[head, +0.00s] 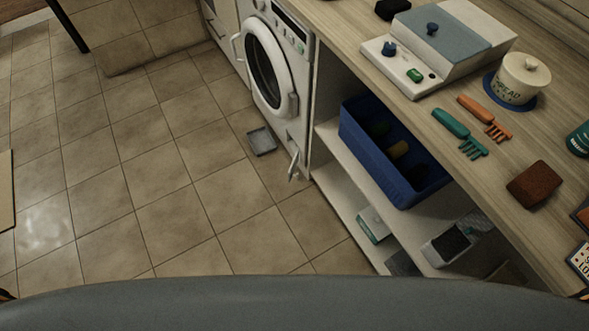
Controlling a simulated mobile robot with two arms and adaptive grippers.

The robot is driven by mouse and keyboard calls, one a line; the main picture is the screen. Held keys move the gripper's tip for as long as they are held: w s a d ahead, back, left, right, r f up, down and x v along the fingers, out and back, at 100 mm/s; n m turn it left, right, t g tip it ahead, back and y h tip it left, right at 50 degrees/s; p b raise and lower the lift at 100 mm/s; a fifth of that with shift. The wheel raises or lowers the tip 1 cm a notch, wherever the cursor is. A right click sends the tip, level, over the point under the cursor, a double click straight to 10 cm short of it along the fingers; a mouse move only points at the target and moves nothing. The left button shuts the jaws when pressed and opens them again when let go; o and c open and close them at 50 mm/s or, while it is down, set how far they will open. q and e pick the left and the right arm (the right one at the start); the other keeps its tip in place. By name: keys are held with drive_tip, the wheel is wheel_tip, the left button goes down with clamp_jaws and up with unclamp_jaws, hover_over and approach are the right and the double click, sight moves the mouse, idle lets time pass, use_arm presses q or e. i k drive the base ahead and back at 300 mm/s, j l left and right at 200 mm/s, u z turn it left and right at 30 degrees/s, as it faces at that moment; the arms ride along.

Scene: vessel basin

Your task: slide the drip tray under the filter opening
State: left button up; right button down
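The drip tray (261,141) is a small, shallow grey square tray. It lies flat on the tiled floor in front of the white washing machine (304,75), near its lower front. The filter opening (291,141) is low at the machine's front right corner, with a small white flap (293,165) that looks swung open. The tray sits to the left of the opening, apart from the flap. The inside of the opening is too small to make out. Neither gripper can be made out; only small dark bits show at the lower left and right picture edges.
A wooden counter (440,105) on the right carries a white appliance, brushes, a bread pot and a brown sponge. Below it, open shelves hold a blue crate (370,150) and boxes. The floor (150,170) left of and before the machine is clear. My grey body fills the bottom edge.

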sight(260, 141)
drive_tip(key=i+j+z, duration=0.15)
drive_tip(key=j+z, duration=0.15)
drive_tip(key=z, duration=0.2)
drive_tip(key=i+j+z, duration=0.15)
drive_tip(key=j+z, duration=0.15)
drive_tip(key=z, duration=0.15)
